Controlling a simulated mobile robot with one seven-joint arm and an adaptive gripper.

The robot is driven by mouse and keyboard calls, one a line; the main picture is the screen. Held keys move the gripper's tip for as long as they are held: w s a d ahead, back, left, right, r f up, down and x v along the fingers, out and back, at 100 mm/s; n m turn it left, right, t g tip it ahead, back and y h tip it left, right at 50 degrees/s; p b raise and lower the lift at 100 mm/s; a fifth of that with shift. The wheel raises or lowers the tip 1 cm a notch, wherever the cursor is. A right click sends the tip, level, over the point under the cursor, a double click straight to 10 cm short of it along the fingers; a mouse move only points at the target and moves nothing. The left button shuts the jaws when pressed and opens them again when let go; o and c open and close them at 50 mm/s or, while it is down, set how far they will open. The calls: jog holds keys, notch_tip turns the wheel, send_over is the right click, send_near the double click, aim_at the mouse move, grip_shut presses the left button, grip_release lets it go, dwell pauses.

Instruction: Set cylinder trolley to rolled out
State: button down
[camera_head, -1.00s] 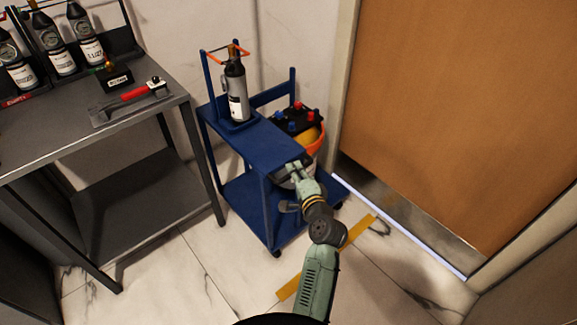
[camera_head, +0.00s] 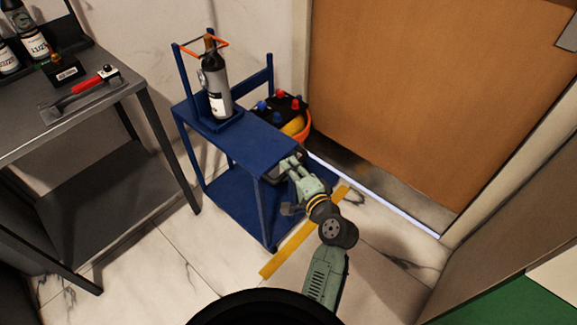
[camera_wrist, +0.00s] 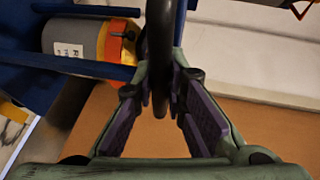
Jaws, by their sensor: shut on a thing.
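The blue cylinder trolley (camera_head: 232,135) stands left of the door, its lower shelf (camera_head: 240,208) close to the yellow floor strip. A grey cylinder (camera_head: 216,88) with a dark neck stands upright on its upper shelf, with an orange retainer (camera_head: 205,46) around the neck. My gripper (camera_head: 287,165) is at the trolley's front end. In the wrist view, a dark handle bar (camera_wrist: 160,50) passes between the fingers of my gripper (camera_wrist: 163,88), which is shut on it. In the head view my gripper mostly hides the bar.
A yellow strip (camera_head: 300,247) lies on the marble floor beside the trolley. A grey workbench (camera_head: 85,115) with bottles and a red-handled tool stands at left. A wooden door (camera_head: 400,90) is at right. Floor in front is open.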

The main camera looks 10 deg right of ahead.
jog(key=c, duration=1.6)
grip_release()
jog(key=shift+r, duration=0.1)
